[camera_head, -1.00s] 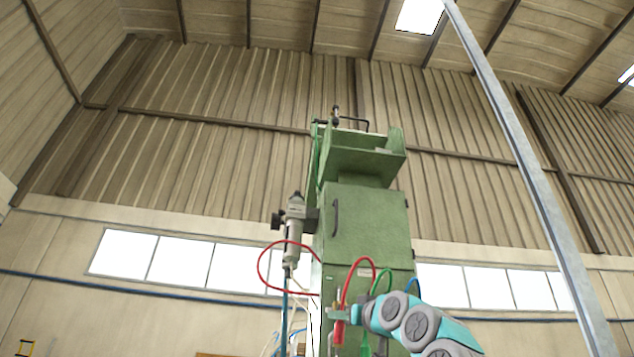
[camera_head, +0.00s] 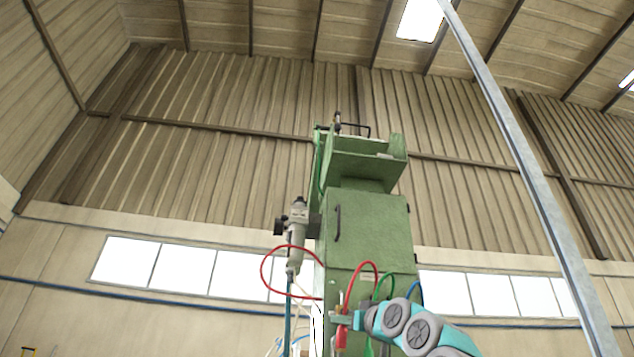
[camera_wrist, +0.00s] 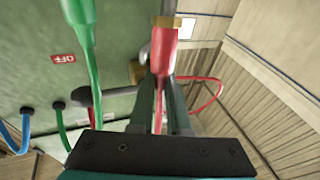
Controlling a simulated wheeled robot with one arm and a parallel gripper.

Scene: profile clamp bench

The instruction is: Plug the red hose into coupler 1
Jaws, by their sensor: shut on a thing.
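The red hose (camera_head: 352,283) arches up from the green machine and comes down to a thick red end (camera_head: 341,338). My gripper (camera_head: 338,317) is shut on the red hose, in front of the machine's lower panel. In the wrist view my two dark fingers (camera_wrist: 162,108) close on it, and the red sleeve (camera_wrist: 163,48) sticks out beyond them. A brass-coloured fitting (camera_wrist: 167,21) shows at the sleeve's far end. Another brass-coloured piece (camera_wrist: 137,72) shows beside the sleeve. I cannot tell which fitting is coupler 1, or whether the hose end touches one.
The green machine (camera_head: 368,231) stands straight ahead. A grey filter unit (camera_head: 297,240) and a looped red line (camera_head: 264,268) are at the machine's left.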

